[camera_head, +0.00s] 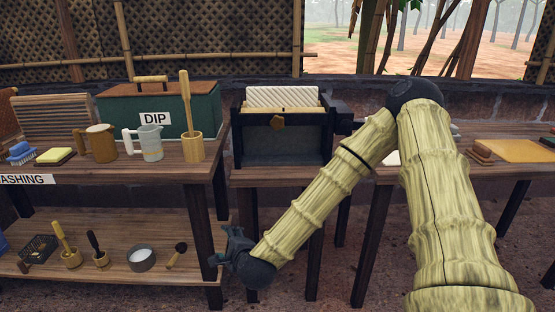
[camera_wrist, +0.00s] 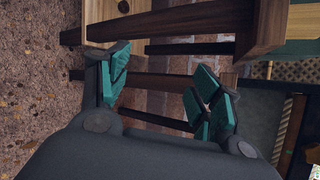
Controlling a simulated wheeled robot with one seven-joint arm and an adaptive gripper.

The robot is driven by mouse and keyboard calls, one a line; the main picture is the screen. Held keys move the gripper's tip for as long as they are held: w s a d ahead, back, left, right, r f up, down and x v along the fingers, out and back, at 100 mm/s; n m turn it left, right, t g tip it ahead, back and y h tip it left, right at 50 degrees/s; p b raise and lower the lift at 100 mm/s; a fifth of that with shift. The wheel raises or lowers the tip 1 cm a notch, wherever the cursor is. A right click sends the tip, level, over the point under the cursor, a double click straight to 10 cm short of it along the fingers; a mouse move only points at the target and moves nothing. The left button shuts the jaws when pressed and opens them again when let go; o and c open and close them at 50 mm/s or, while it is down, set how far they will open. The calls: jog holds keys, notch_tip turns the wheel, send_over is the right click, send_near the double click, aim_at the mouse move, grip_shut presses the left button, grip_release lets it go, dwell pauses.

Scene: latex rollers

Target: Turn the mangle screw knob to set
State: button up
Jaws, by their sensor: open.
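The mangle (camera_head: 284,158) is a dark frame with a pale ribbed roller or board (camera_head: 282,97) on top. It stands on the narrow middle table. My gripper (camera_head: 225,246) hangs low, left of and below the mangle, in front of the table legs and well apart from the knob. In the wrist view its two teal-padded fingers (camera_wrist: 161,85) are spread with nothing between them. The knob cannot be made out in the wrist view.
On the left bench stand a green DIP box (camera_head: 178,108), jugs (camera_head: 151,143) and a wooden pestle in a mortar (camera_head: 193,147). A lower shelf (camera_head: 120,262) with small tools is beside my gripper. A right table (camera_head: 509,174) holds flat slabs. Table legs stand close behind my gripper.

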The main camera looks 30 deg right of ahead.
jog(key=w+d+r+m+t+h, duration=0.1)
jog(key=w+d+r+m+h, duration=0.1)
jog(key=d+r+m, duration=0.45)
jog(key=w+d+r+m+t+h, duration=0.2)
jog(key=w+d+r+m, duration=0.15)
jog(key=r, duration=0.65)
jog(key=m+h, duration=0.5)
jog(key=m, duration=0.3)
send_near(277, 125)
jog(key=shift+g+y, duration=0.3)
jog(key=shift+y, duration=0.1)
jog(key=x, duration=0.6)
jog(key=r+x, duration=0.1)
jog(key=x, duration=0.2)
jog(key=shift+w+d, duration=0.15)
jog(key=shift+d, duration=0.15)
jog(key=c, duration=1)
